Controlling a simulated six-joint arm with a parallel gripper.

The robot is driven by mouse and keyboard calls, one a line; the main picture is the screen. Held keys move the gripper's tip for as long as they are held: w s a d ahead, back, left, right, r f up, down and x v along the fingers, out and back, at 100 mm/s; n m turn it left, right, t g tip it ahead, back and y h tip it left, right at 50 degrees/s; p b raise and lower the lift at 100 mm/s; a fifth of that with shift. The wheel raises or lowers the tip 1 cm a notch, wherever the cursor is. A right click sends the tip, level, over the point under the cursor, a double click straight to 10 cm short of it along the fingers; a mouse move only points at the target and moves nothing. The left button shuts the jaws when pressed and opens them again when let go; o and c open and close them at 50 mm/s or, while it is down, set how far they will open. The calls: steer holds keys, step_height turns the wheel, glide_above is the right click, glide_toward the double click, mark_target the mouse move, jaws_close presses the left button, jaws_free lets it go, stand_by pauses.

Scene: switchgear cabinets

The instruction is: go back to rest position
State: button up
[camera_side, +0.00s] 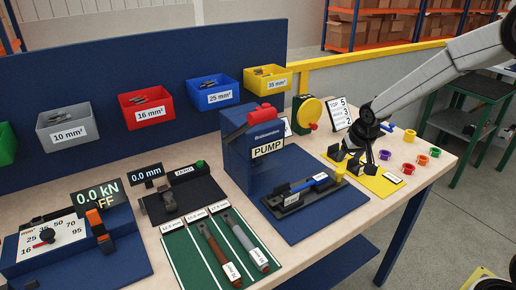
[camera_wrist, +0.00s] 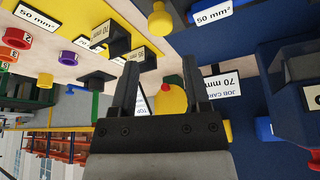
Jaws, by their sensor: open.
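My gripper (camera_side: 371,160) is at the right of the bench in the side view, pointing down over the yellow mat (camera_side: 385,187) with the black holders. In the wrist view my gripper (camera_wrist: 160,62) shows two dark fingers spread apart with nothing between them. Beyond the fingers is a round yellow part (camera_wrist: 170,100), partly hidden. Whether the fingertips touch a holder (camera_side: 354,165) cannot be told from the side view. No marker for a rest position is visible.
A blue PUMP unit (camera_side: 235,150) stands left of my gripper, beside a blue mat (camera_side: 300,222) with a tool. A yellow wheel (camera_side: 311,112) and a numbered board (camera_side: 341,113) stand behind. Several coloured rings (camera_side: 410,135) lie to the right. Bins (camera_side: 265,80) hang on the back panel.

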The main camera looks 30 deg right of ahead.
steer(key=shift+a, duration=0.1)
steer(key=s+a+n+y, duration=0.1)
steer(key=s+a+n, duration=0.1)
steer(key=s+a, duration=0.3)
steer(key=s+a+n+g, duration=0.1)
steer(key=s+a, duration=0.5)
steer(key=s, duration=0.7)
steer(key=shift+f+n+g+y, duration=0.3)
steer(key=shift+f+n+y, duration=0.1)
steer(key=shift+n, duration=0.4)
